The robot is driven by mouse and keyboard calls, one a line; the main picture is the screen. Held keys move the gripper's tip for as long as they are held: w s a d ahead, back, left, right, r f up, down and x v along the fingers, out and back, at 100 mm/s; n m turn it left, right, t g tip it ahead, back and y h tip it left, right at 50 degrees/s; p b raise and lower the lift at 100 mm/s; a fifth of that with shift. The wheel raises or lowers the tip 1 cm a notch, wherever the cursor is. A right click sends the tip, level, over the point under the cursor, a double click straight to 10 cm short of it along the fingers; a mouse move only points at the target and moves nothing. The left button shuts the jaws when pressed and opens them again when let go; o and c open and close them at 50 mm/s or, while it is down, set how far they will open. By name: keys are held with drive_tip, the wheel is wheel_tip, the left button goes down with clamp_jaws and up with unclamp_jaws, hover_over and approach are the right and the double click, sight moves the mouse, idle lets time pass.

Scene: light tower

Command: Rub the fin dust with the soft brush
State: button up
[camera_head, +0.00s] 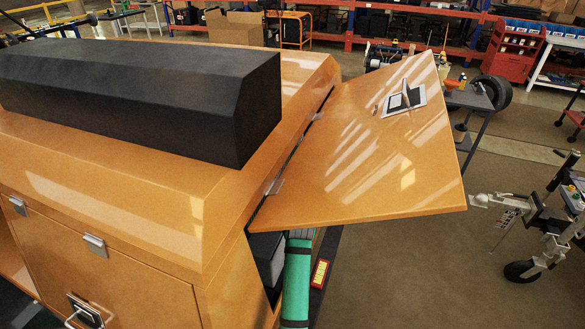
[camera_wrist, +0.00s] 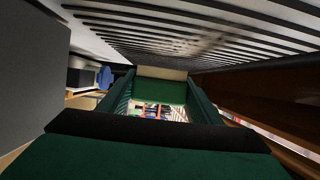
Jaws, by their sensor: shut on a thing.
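In the wrist view, my gripper (camera_wrist: 158,97) is shut on the soft brush, which appears as a green block with a pale beige strip (camera_wrist: 160,73) along its top. The brush spans between the two dark green fingers, beige side up towards the fins. Pale parallel fins (camera_wrist: 150,28) run across the top of the wrist view, above the gripper. A brownish smudge of fin dust (camera_wrist: 207,42) darkens the fins right of centre, above and right of the brush. I cannot tell whether the brush touches the fins. In the head view, the gripper, brush and fins are hidden.
In the head view, the orange housing (camera_head: 120,192) stands at left with its door panel (camera_head: 370,150) raised above my green arm. A red and yellow item (camera_head: 320,273) lies beside the arm. In the wrist view, a grey block (camera_wrist: 30,75) stands close at left.

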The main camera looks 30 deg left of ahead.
drive_tip(key=shift+w+a, duration=0.2)
drive_tip(key=shift+a, duration=0.05)
drive_tip(key=shift+w+a+r, duration=0.1)
drive_tip(key=shift+a+r, duration=0.1)
drive_tip(key=shift+r, duration=0.55)
drive_tip(key=shift+s+a, duration=0.15)
drive_tip(key=shift+s, duration=0.4)
drive_tip(key=s+d, duration=0.1)
drive_tip(key=s, duration=0.5)
drive_tip(key=shift+s+d, duration=0.3)
drive_tip(key=shift+s, duration=0.1)
drive_tip(key=shift+s+d, duration=0.2)
drive_tip(key=shift+s, duration=0.7)
drive_tip(key=shift+s+d, duration=0.2)
drive_tip(key=shift+s, duration=0.7)
